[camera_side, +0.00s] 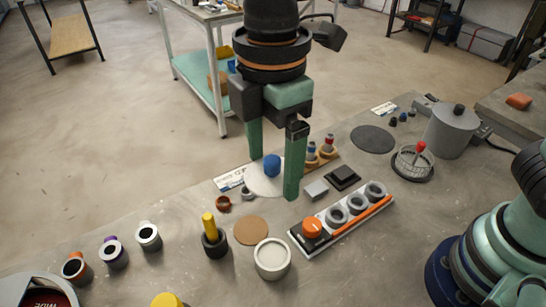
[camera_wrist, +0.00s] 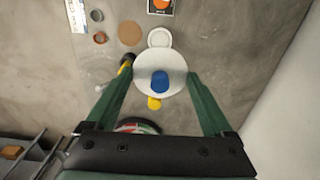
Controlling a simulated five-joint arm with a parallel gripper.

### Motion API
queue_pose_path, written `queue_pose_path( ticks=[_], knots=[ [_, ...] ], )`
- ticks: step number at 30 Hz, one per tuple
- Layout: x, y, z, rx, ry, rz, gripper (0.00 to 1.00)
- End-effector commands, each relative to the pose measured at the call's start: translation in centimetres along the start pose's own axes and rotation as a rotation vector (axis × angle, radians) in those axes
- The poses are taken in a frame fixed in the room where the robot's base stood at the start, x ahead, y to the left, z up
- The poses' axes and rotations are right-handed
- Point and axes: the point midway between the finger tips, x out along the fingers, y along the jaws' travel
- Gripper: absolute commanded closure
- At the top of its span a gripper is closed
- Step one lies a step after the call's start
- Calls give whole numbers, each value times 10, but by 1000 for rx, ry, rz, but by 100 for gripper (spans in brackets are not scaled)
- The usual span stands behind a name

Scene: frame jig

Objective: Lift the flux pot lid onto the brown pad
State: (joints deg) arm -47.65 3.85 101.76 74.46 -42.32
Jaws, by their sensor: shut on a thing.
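The flux pot lid (camera_side: 262,183) is a white disc with a blue knob, also in the wrist view (camera_wrist: 146,84). My gripper (camera_side: 274,182) is shut on it, with one green finger on each side of the disc. In the wrist view the fingers (camera_wrist: 160,80) meet the disc's edges. The lid appears held above the table. The brown pad (camera_side: 251,231) is a bare round disc on the table, also in the wrist view (camera_wrist: 130,33). The white pot (camera_side: 272,262) stands uncovered close beside the pad, to its lower right in the side view.
A dark holder with a yellow-topped tool (camera_side: 210,235) stands left of the pad. A white rack (camera_side: 342,222) with an orange-topped piece and grey rings lies to the right. Several small cups (camera_side: 149,237) stand at the left. A wire basket (camera_side: 412,163) stands farther right.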

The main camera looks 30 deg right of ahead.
Motion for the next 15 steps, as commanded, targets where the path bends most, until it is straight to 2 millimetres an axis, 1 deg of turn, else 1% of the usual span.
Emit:
queue_pose_path(
  ticks=[6, 15],
  knots=[
    [-11, 0, 0, 0, 1, 1, 67],
    [-12, 0, 0, 0, 1, 1, 67]
  ],
)
